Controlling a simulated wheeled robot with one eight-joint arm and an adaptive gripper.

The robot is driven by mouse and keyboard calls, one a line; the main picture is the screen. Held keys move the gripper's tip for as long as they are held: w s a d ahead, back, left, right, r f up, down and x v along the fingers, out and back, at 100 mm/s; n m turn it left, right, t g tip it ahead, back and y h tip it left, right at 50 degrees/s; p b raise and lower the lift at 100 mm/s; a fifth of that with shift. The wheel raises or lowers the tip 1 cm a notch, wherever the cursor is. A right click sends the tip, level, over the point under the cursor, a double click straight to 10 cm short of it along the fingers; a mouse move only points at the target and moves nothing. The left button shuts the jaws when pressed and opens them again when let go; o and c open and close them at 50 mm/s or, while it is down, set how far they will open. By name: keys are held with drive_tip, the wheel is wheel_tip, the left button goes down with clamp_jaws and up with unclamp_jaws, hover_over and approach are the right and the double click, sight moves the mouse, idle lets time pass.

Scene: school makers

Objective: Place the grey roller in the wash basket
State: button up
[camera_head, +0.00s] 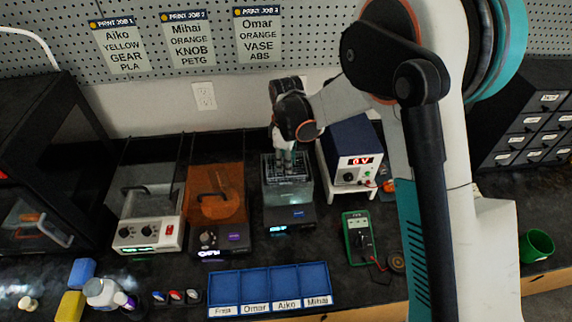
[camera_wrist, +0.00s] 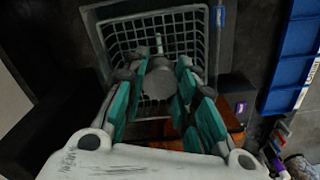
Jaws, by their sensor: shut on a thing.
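The grey wire wash basket (camera_head: 299,178) sits in the dark wash machine (camera_head: 290,215) at the middle of the bench. In the wrist view its grid (camera_wrist: 120,38) lies beyond my fingers. My gripper (camera_head: 285,157) points down over the basket, its teal fingertips at or just above the basket opening. In the wrist view my gripper (camera_wrist: 160,72) is shut on the grey roller (camera_wrist: 158,84), whose round end shows between the fingers. The roller is hidden in the head view. I cannot tell whether its lower end touches the basket.
An orange-lidded machine (camera_head: 215,195) and a clear-lidded one (camera_head: 148,205) stand left of the wash machine. A power supply (camera_head: 353,160) on a white stand is close on the right. A green multimeter (camera_head: 359,238) and a blue labelled tray (camera_head: 270,287) lie in front.

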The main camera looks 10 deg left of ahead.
drive_tip(key=shift+f, duration=0.75)
drive_tip(key=o, duration=0.5)
drive_tip(key=shift+f, duration=0.1)
wheel_tip(320, 180, up, 12)
drive_tip(key=shift+r+p, duration=0.15)
drive_tip(key=shift+p, duration=0.85)
